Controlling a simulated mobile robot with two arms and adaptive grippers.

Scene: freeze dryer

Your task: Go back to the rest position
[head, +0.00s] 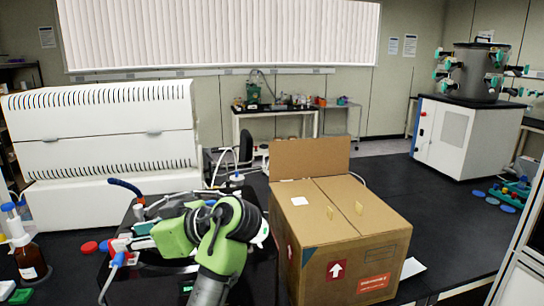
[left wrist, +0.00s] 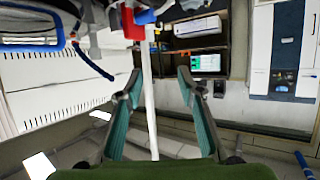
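My left arm, green and grey, reaches in from the bottom of the head view, and its left gripper (head: 128,240) points left over the black bench. In the left wrist view the gripper's two teal fingers (left wrist: 160,82) stand wide apart. I see nothing clamped between them; a white pole (left wrist: 150,105) shows in the gap, and I cannot tell its distance. The freeze dryer (head: 468,115), a white cabinet with a dark drum and several green-and-black valves, stands at the right. My right gripper is not in view.
A cardboard box (head: 335,230) stands close right of my left arm. Tubing and red-blue parts crowd the gripper. A large white instrument (head: 105,140) stands behind, and a brown bottle (head: 30,258) at far left. The black bench right of the box has clear room.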

